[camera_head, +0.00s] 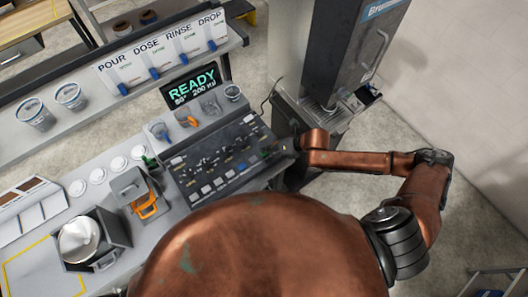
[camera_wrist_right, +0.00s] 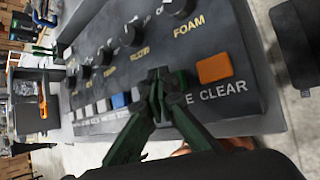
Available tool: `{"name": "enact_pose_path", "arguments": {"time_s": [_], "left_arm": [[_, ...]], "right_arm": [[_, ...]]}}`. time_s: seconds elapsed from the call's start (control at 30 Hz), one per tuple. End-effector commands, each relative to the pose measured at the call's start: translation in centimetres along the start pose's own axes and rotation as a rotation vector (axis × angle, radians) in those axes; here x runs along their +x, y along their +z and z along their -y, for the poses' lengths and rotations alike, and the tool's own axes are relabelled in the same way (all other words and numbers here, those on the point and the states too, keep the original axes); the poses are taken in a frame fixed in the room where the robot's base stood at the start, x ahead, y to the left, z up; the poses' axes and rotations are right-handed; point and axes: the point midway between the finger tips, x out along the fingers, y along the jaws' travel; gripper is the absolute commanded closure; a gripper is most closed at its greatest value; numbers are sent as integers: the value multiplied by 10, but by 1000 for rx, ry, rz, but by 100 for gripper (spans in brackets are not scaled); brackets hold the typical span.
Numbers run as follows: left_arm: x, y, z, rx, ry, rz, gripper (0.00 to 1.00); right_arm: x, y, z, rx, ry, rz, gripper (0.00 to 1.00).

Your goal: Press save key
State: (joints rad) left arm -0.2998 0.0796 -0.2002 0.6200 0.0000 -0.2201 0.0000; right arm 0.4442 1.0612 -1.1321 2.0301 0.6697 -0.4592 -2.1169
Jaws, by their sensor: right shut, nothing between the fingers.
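The dark control panel (camera_head: 222,158) carries knobs and a lower row of keys on the bench. My right gripper (camera_head: 268,153) is at the panel's right end. In the right wrist view its green fingers (camera_wrist_right: 161,76) are shut and empty, with tips over the key row. They cover the spot just left of the orange CLEAR key (camera_wrist_right: 214,68). Only an "E" of the label there shows, so the save key seems hidden behind the fingers. I cannot tell whether the tips touch it. A blue key (camera_wrist_right: 118,100) sits left of the fingers. My left gripper is not in view.
A READY display (camera_head: 192,86) stands behind the panel, with small cups between. An orange-handled container (camera_head: 138,190) and a metal pitcher (camera_head: 80,240) stand to the left. A tall dark machine (camera_head: 340,50) stands beyond the bench's right end.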

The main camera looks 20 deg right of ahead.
Motion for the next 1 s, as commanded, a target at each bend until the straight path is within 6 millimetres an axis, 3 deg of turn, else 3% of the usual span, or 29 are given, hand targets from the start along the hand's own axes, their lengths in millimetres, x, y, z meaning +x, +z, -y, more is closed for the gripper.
{"name": "enact_pose_path", "arguments": {"time_s": [0.6,1.0], "left_arm": [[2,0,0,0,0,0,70],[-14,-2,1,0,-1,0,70]], "right_arm": [[2,-3,2,1,-1,-2,100],[-10,6,-7,1,-1,-2,100]]}}
